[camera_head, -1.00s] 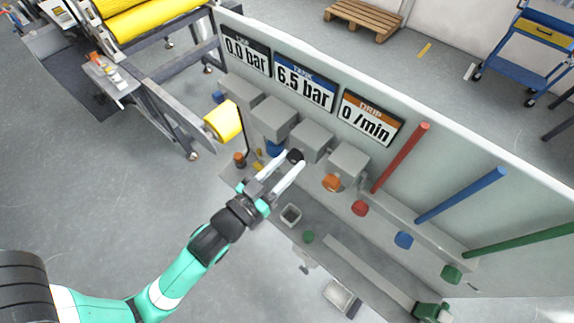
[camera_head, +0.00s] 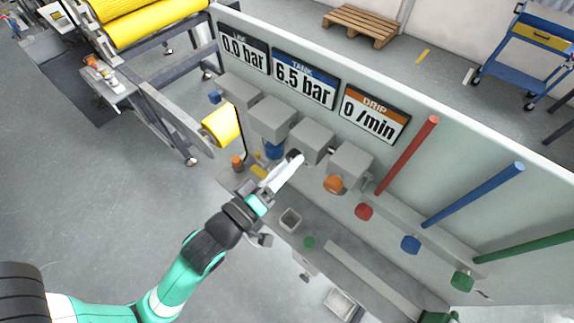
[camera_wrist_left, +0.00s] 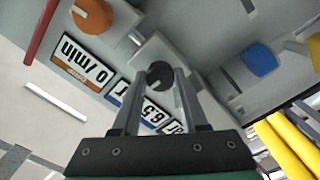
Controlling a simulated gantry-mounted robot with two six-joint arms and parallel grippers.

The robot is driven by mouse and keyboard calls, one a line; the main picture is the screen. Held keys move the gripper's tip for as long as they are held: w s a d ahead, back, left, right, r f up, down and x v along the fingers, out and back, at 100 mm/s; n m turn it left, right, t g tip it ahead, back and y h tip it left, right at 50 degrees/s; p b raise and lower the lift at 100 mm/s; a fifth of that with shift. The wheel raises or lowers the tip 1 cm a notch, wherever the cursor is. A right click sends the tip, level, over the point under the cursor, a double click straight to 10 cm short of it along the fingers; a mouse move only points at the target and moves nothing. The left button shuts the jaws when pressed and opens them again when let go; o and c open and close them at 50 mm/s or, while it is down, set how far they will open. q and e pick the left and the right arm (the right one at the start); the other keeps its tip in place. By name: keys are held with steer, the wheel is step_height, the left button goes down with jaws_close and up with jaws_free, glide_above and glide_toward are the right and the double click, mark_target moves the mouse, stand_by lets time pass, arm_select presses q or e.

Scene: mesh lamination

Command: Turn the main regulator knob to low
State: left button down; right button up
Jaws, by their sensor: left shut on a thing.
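The black regulator knob (camera_head: 294,154) sits on the front of a grey box (camera_head: 312,138) on the panel. In the left wrist view the knob (camera_wrist_left: 160,73) is round with a pale pointer mark, between my two fingertips. My left gripper (camera_head: 289,160) is shut on it; in the wrist view its fingers (camera_wrist_left: 161,77) flank the knob. The line display (camera_head: 244,50) reads 0.0 bar, the tank display (camera_head: 304,80) 6.5 bar and the drip display (camera_head: 374,112) 0 /min. My right gripper is not in view.
An orange knob (camera_head: 334,184) is to the right of the black knob and a blue one (camera_head: 274,150) to its left. Red, blue and green handles (camera_head: 364,212) line the right. A small grey cup (camera_head: 290,219) stands below the gripper.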

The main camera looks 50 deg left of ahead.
arm_select(q)
steer(key=shift+n, duration=0.4)
steer(key=shift+c, duration=2.2)
jaws_free()
steer(key=s+d+p, duration=0.2)
steer(key=s+p, duration=0.1)
steer(key=s, duration=0.8)
steer(key=shift+s+d, duration=0.15)
steer(key=shift+s, duration=0.05)
